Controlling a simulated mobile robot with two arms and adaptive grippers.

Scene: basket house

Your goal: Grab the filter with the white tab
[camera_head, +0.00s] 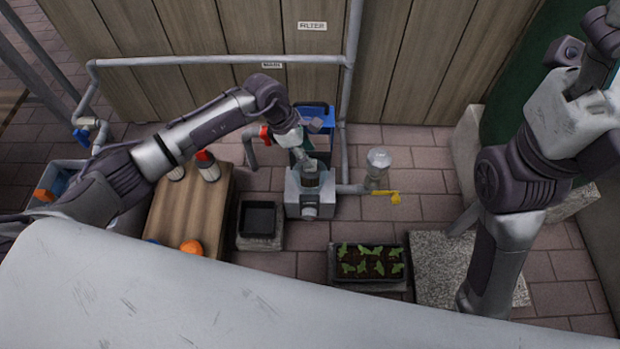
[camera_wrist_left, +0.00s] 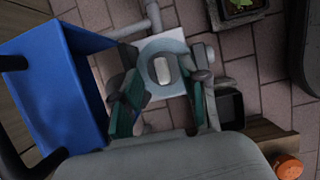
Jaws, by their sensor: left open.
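A grey square filter housing (camera_head: 310,206) stands on the paving in the middle of the head view, with a round dark opening on top. In the left wrist view, a pale, whitish upright piece (camera_wrist_left: 162,69) shows inside the round opening of the housing (camera_wrist_left: 174,45); it looks like the filter's white tab. My left gripper (camera_head: 309,168) is right over the housing, pointing down. In the left wrist view its two green-padded fingers (camera_wrist_left: 166,98) are apart, with nothing held between them. The fingers partly hide the opening in the head view. My right arm shows at the right, but its gripper is not visible.
A blue bin (camera_wrist_left: 62,92) stands close beside the gripper. Grey pipes run behind the housing, and a yellow-handled valve (camera_head: 389,195) and a clear jar (camera_head: 378,164) are to its right. A black tray (camera_head: 258,219) and wooden table (camera_head: 187,218) lie left, a planter (camera_head: 369,264) front right.

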